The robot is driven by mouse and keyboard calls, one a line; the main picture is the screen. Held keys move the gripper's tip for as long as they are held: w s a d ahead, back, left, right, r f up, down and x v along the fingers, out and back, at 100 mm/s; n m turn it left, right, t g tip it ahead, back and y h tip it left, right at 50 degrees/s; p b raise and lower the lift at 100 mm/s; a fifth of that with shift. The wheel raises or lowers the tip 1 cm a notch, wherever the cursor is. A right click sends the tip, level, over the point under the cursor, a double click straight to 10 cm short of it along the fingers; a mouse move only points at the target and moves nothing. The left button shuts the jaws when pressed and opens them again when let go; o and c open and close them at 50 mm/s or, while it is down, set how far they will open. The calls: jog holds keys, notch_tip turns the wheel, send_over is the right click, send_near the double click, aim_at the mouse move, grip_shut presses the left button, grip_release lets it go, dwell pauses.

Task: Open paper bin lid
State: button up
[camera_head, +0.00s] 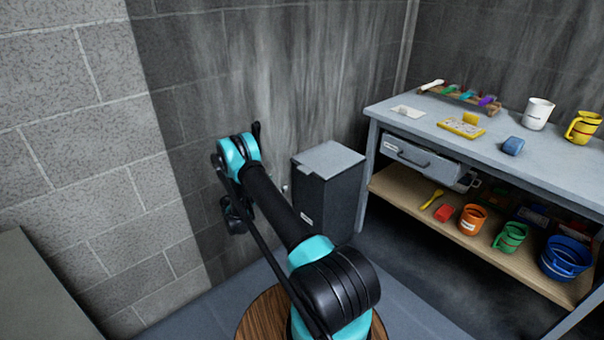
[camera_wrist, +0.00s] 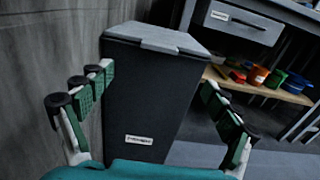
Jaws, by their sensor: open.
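The paper bin (camera_head: 335,205) is a tall dark box with a white label low on its front. It stands on the floor between the wall and the workbench. Its flat grey lid (camera_head: 329,158) lies closed on top. The bin (camera_wrist: 144,95) and lid (camera_wrist: 158,38) also show in the wrist view, straight ahead of my gripper (camera_wrist: 155,100). The gripper is open and empty, its green-padded fingers spread to either side of the bin's image. No contact with the bin is visible.
A grey workbench (camera_head: 425,122) with a slightly open drawer (camera_head: 418,158) stands right of the bin. Its top holds a white mug (camera_head: 538,113), a yellow mug (camera_head: 583,127) and small items. Its lower shelf (camera_head: 404,200) holds several coloured containers. A block wall (camera_head: 85,130) rises at left.

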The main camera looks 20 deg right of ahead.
aim_at(301, 170)
jog(key=x, duration=1.7)
jog(key=shift+c, duration=0.4)
